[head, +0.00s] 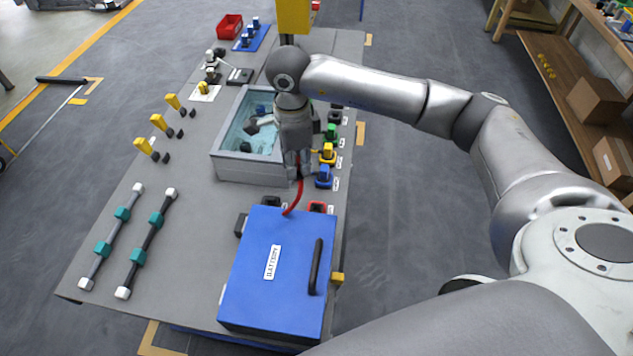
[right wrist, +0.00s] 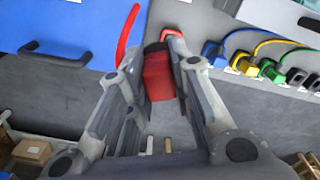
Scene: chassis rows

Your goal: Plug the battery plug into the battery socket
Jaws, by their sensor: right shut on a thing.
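My right gripper (head: 298,176) points down above the right side of the table and is shut on the red battery plug (right wrist: 158,78), which sits between its fingers in the right wrist view. A red cable (head: 294,202) runs from the blue battery box (head: 262,262) up to the gripper; it also shows in the right wrist view (right wrist: 126,38). A red block (head: 317,207), seemingly the battery socket, sits by the box's far right corner. In the head view the gripper appears beyond it and slightly left, apart from it. The plug's front end is hidden.
A row of blue (head: 323,178), yellow (head: 327,153) and green (head: 331,134) connectors lines the table's right edge. A grey tray (head: 240,169) stands left of the gripper. Dark bars with teal blocks (head: 155,219) lie at the left. The battery box has a black handle (head: 317,267).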

